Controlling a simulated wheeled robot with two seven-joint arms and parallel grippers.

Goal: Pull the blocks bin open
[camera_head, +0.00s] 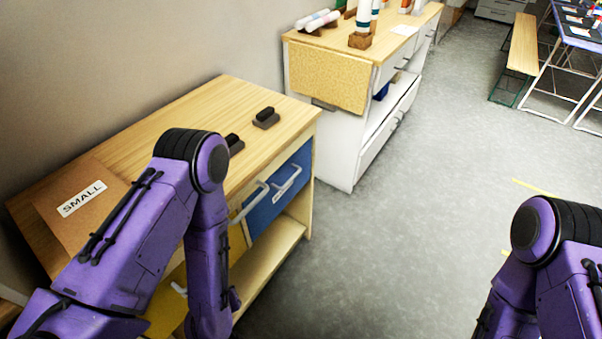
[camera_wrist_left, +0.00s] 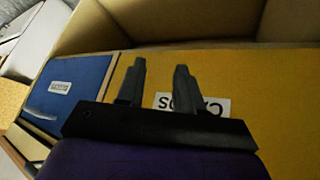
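A blue bin front (camera_head: 272,207) with a pale handle (camera_head: 286,183) sits under the wooden top of the near cabinet. It also shows at the left of the left wrist view (camera_wrist_left: 72,95), with a white label too small to read. A yellow front (camera_wrist_left: 255,95) is beside it, with a white label partly hidden by a finger; the word blocks is not readable on either. My left gripper (camera_wrist_left: 161,68) has its two fingers apart, nothing visible between them, over the yellow front. In the head view the left gripper is hidden. The right gripper is out of view.
The cabinet top (camera_head: 215,97) carries dark blocks (camera_head: 265,118) and a brown panel marked SMALL (camera_head: 82,198). An open shelf (camera_head: 265,262) lies below the bins. A white cabinet (camera_head: 325,150) stands beyond. The grey floor (camera_head: 400,230) to the right is clear.

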